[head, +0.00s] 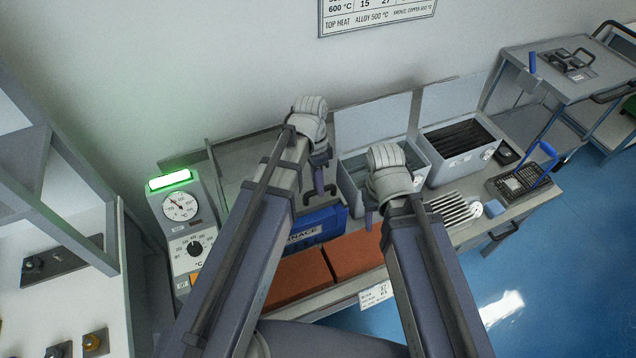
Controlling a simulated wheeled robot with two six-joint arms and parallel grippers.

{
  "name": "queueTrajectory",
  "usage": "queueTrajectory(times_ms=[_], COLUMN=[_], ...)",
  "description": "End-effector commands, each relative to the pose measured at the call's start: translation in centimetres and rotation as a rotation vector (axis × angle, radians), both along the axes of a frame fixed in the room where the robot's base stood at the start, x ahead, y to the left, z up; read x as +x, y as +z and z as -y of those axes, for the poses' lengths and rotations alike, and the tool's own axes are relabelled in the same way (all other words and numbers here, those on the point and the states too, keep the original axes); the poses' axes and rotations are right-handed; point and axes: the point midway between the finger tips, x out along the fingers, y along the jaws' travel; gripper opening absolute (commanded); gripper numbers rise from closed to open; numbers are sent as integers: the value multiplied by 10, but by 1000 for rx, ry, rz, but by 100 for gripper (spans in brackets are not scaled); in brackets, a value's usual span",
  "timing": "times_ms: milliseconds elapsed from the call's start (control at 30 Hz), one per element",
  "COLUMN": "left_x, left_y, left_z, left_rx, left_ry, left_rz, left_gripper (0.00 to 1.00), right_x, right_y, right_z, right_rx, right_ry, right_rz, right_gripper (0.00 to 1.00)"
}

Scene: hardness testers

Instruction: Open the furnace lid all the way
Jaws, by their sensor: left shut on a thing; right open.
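The furnace has a blue front label (316,226) reading "NACE" in its visible part. Its control panel (182,218) with a dial and lit green display stands to its left. A grey panel (238,165), seemingly the furnace lid, shows behind my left arm; how far it is raised is unclear. My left gripper (319,182) is shut at the dark handle (328,194) above the blue label; its fingers are partly hidden by my arm and wrist. My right gripper (368,214) is open in front of the middle grey tank, apart from the handle.
Two grey tanks (352,178) (462,160) with raised panels stand right of the furnace. Orange-brown bricks (352,256) lie along the bench front. Pale rods (452,208) and a black basket with a blue handle (522,182) lie at right. A cart (580,85) stands behind.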

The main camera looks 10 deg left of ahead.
Motion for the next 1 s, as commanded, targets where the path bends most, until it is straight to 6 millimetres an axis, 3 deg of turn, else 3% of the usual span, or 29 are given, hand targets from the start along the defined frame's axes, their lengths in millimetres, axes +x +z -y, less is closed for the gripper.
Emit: queueTrajectory(times_ms=[567,767,1000], left_x=[2,29,81], left_y=[0,0,0], left_z=[-1,-17,-52], left_rx=[0,2,2], left_ry=[1,4,4], left_rz=[0,1,1], left_gripper=[0,0,0], right_x=[0,0,0], right_y=[0,0,0], right_z=[0,0,0], right_rx=[0,0,0], right_ry=[0,0,0], right_rz=[0,0,0], right_gripper=[50,50,50])
